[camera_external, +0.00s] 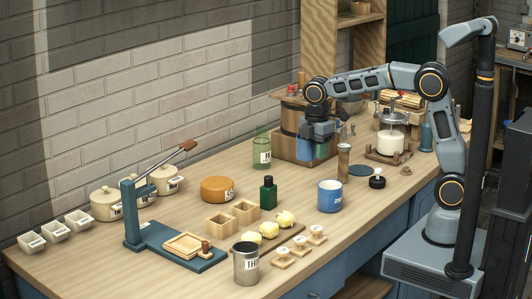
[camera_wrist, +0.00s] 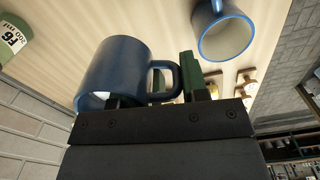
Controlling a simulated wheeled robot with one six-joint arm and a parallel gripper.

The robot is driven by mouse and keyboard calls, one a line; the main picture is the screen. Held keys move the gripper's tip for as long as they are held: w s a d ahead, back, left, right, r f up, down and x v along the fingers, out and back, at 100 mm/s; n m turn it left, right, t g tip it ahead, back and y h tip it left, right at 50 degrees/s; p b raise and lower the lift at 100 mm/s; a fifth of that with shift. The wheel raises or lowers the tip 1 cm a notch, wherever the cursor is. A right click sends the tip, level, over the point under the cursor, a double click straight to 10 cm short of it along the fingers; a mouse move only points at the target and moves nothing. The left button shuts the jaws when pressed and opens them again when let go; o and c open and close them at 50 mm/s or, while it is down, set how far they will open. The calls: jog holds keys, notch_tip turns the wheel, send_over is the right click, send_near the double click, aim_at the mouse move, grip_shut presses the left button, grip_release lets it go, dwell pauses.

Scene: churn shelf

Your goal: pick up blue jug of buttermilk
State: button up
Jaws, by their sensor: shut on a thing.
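In the external view, part of the blue jug (camera_external: 306,151) shows below my gripper (camera_external: 317,140), in front of the wooden churn. My gripper is shut on the jug; whether it grips the wall or the handle is hard to tell. The jug seems raised off the bench. A second blue mug (camera_external: 330,196), with a white label, stands on the bench and also shows in the wrist view (camera_wrist: 224,32).
A wooden churn (camera_external: 290,116) is close behind my gripper. A green glass (camera_external: 262,150), a dark green bottle (camera_external: 268,193), an orange cheese (camera_external: 217,189) and a wooden grinder (camera_external: 344,160) stand around it. The bench's left front has a blue press (camera_external: 170,254).

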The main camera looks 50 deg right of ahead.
jog(key=shift+s+d+r, duration=0.15)
jog(key=shift+s+r, duration=0.15)
jog(key=shift+s, duration=0.3)
jog(key=shift+s+d+r, duration=0.2)
jog(key=shift+s+r, duration=0.05)
jog(key=shift+s, duration=0.35)
jog(key=shift+s+d+r, duration=0.15)
jog(key=shift+s+r, duration=0.15)
jog(key=shift+s, duration=0.3)
jog(key=shift+s, duration=0.15)
jog(key=shift+r, duration=0.1)
dwell(1.8)
